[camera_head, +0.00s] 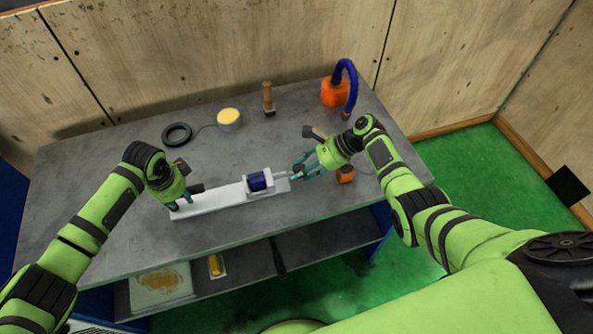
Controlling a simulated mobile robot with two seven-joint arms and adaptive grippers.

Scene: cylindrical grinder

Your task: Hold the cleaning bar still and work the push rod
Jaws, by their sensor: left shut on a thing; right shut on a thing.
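The cleaning bar (222,197) is a long pale bar lying on the grey table, with a dark blue cylinder (258,181) in a white holder near its right end. My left gripper (180,204) is shut on the bar's left end. The push rod (283,176) is a thin pale rod sticking out to the right of the blue cylinder. My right gripper (299,173) is shut on the rod's outer end. The fingers hide part of the rod's tip and of the bar's left end.
A black ring (177,134), a tin with yellow content (229,119), a wooden-handled brush (268,98) and an orange container with a blue hose (334,93) stand along the back of the table (90,190). A small orange object (345,175) lies beside my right gripper.

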